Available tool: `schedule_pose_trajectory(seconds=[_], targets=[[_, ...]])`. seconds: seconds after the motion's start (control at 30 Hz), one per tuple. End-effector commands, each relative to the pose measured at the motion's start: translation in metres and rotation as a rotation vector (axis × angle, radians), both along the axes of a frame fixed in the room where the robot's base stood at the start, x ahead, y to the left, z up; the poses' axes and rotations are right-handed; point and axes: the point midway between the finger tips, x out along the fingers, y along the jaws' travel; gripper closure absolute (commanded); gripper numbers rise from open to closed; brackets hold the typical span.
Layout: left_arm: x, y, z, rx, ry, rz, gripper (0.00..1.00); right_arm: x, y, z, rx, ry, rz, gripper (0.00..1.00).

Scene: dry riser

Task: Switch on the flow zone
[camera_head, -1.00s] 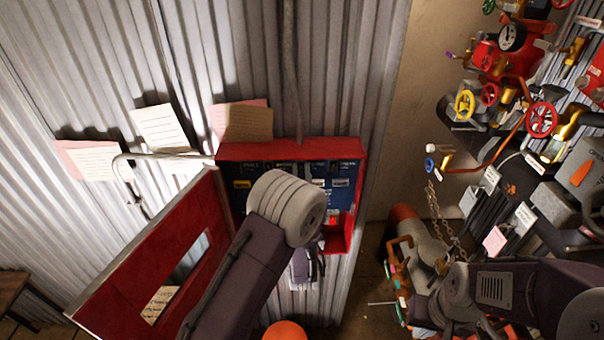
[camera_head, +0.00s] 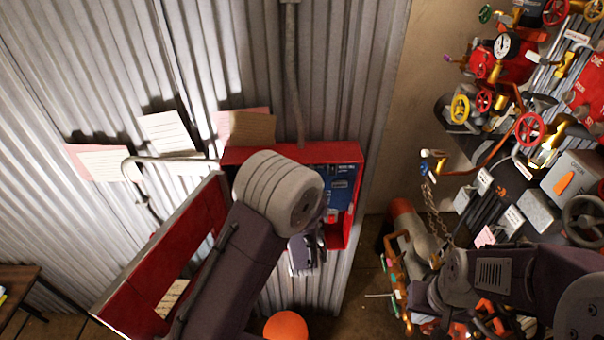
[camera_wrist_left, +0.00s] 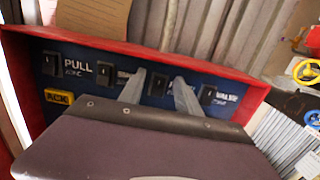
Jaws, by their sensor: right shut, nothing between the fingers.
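A red wall box (camera_head: 290,152) with a blue switch panel (camera_head: 340,180) is open, its red door (camera_head: 200,230) swung out to the left. My left forearm hides much of the panel in the head view. In the left wrist view the blue panel (camera_wrist_left: 75,90) carries several black rocker switches. My left gripper (camera_wrist_left: 159,80) is open, one fingertip on each side of a middle black switch (camera_wrist_left: 158,84); contact cannot be told. No "flow zone" label is readable. My right gripper (camera_head: 422,298) is shut and empty, low at the right, partly hidden by its arm.
Red pipework with valve wheels (camera_head: 529,128) and a gauge (camera_head: 507,45) crowds the right side. Paper notes (camera_head: 168,132) hang on the corrugated wall. An orange ball-shaped thing (camera_head: 286,327) is at the bottom. A wooden table (camera_head: 18,283) stands at lower left.

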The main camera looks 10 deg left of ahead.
Motion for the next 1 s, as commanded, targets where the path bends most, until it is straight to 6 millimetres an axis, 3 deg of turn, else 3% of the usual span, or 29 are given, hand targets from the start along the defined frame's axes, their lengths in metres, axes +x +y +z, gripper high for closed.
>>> schedule_pose_trajectory(seconds=[0.23, 0.5, 0.53, 0.6, 0.8, 0.9, 1.0], targets=[[-0.006, -0.003, -0.003, 0.000, -0.001, -0.003, 0.60, 0.000, 0.000, -0.006, 0.000, 0.000, 0.000, 1.00], [-0.047, -0.015, -0.006, -0.001, 0.000, -0.004, 0.60, 0.000, 0.000, -0.029, 0.000, 0.001, 0.000, 1.00], [-0.046, -0.015, 0.003, 0.001, 0.005, -0.001, 0.60, 0.000, 0.000, -0.011, 0.000, 0.002, 0.000, 1.00], [-0.048, -0.015, 0.004, 0.000, 0.009, 0.003, 0.60, 0.000, 0.000, 0.005, 0.000, 0.000, 0.000, 1.00], [-0.060, -0.019, 0.004, -0.001, 0.009, 0.002, 0.60, 0.000, 0.000, 0.043, 0.000, 0.000, 0.000, 1.00], [-0.066, -0.020, 0.004, 0.004, 0.006, -0.003, 0.60, 0.000, 0.000, 0.058, 0.000, 0.000, 0.000, 1.00], [-0.079, -0.024, -0.005, 0.001, 0.004, -0.005, 0.60, 0.000, 0.000, 0.053, 0.000, -0.001, 0.000, 1.00]])
